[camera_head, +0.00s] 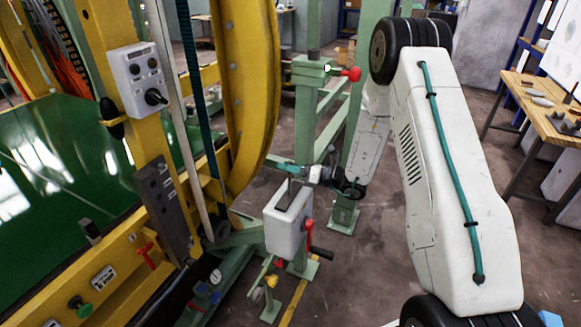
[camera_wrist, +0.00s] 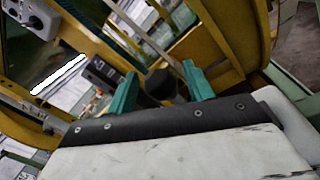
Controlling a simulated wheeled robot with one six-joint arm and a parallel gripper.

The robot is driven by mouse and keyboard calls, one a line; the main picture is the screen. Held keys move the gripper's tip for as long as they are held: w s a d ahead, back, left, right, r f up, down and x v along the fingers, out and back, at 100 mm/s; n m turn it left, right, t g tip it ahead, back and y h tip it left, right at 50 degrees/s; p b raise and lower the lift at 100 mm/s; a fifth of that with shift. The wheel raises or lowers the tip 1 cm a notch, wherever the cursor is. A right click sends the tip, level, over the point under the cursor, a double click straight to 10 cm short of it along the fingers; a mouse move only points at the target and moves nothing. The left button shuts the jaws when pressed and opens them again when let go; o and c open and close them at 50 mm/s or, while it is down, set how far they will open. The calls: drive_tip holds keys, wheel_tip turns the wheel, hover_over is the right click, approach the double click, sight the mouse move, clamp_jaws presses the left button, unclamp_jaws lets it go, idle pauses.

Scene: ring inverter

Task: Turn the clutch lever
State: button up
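A grey box (camera_head: 287,228) with a slot in its top stands low in the middle of the head view. A thin upright lever (camera_head: 290,188) rises from the slot; I take it for the clutch lever, though nothing labels it. My gripper (camera_head: 282,168) is just above the box, at the lever's top, pointing left. In the wrist view my gripper (camera_wrist: 162,84) has its two teal fingers apart. A dark round knob (camera_wrist: 160,85) shows between them, with a gap on each side. The knob's top is hidden by the fingers in the head view.
A red handle (camera_head: 308,228) and a black crank (camera_head: 321,253) stick out right of the box. A yellow ring frame (camera_head: 247,90) and a switch box (camera_head: 140,80) stand left. A green post with a red knob (camera_head: 352,74) is behind. A wooden table (camera_head: 540,105) is far right.

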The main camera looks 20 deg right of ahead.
drive_tip(key=v, duration=0.7)
drive_tip(key=shift+s+d, duration=0.3)
